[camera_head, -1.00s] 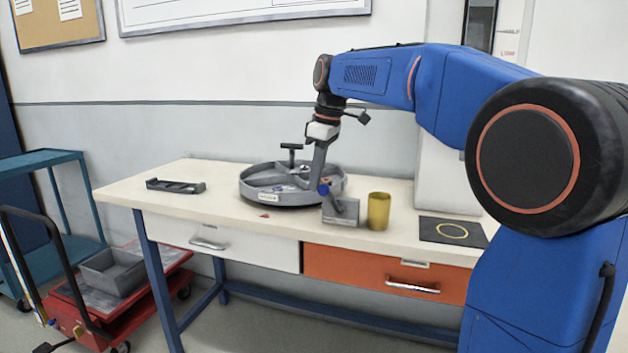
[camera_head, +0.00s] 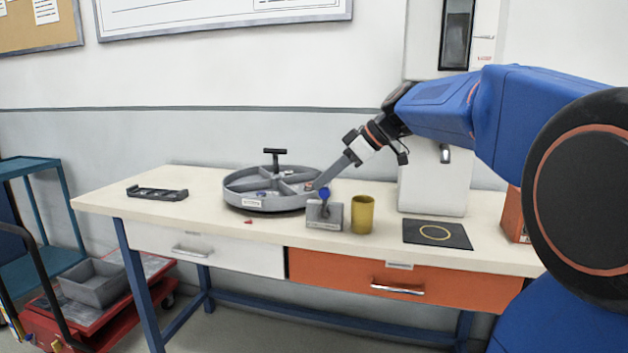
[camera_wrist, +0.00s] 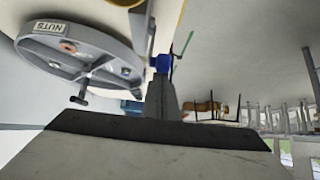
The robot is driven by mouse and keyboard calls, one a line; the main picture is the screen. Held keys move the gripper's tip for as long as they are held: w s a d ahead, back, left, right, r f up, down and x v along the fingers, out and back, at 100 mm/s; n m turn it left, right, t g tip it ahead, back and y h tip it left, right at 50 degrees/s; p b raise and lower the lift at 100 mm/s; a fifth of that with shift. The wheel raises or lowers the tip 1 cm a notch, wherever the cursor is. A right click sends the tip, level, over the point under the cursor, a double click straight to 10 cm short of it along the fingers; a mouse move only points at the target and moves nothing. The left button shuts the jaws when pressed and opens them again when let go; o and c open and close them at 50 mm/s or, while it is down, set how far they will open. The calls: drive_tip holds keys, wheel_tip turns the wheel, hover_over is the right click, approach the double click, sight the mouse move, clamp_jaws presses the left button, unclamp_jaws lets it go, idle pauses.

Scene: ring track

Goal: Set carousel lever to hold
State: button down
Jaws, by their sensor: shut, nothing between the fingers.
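The carousel (camera_head: 240,200) is a round grey divided tray with a black T-handle, on the table. Its rim also shows in the wrist view (camera_wrist: 95,75), with a label reading NUTS. In front of its right side stands a small grey lever block (camera_head: 322,215). The lever's blue knob (camera_head: 324,193) stands above the middle of the block, roughly upright. My gripper (camera_head: 318,184) is shut and empty, reaching down from the upper right with its tips close by the knob. In the wrist view the blue knob (camera_wrist: 162,63) appears just beyond the fingers (camera_wrist: 162,92); contact is unclear.
A yellow cup (camera_head: 362,215) stands just right of the lever block. A dark mat with a yellow ring (camera_head: 437,233) lies farther right, before a white column (camera_head: 433,180). A dark tray (camera_head: 157,193) lies at left. The table's front left is mostly clear.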

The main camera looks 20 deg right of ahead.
sight(330, 191)
drive_tip(key=s+d+t+y, duration=0.2)
drive_tip(key=shift+d+f+y, duration=0.35)
drive_tip(key=shift+f+y, duration=0.05)
drive_tip(key=shift+s+d+f, duration=0.15)
drive_tip(key=shift+s+d, duration=0.05)
drive_tip(key=shift+d, duration=0.15)
drive_tip(key=shift+s+f, duration=0.1)
drive_tip(key=shift+d+f, duration=0.1)
drive_tip(key=shift+f, duration=0.05)
wheel_tip(330, 191, up, 3)
drive_tip(key=w+a, duration=0.2)
drive_tip(key=v, duration=1)
drive_tip(key=shift+s+f, duration=0.15)
drive_tip(key=shift+s, duration=0.2)
idle(0.5)
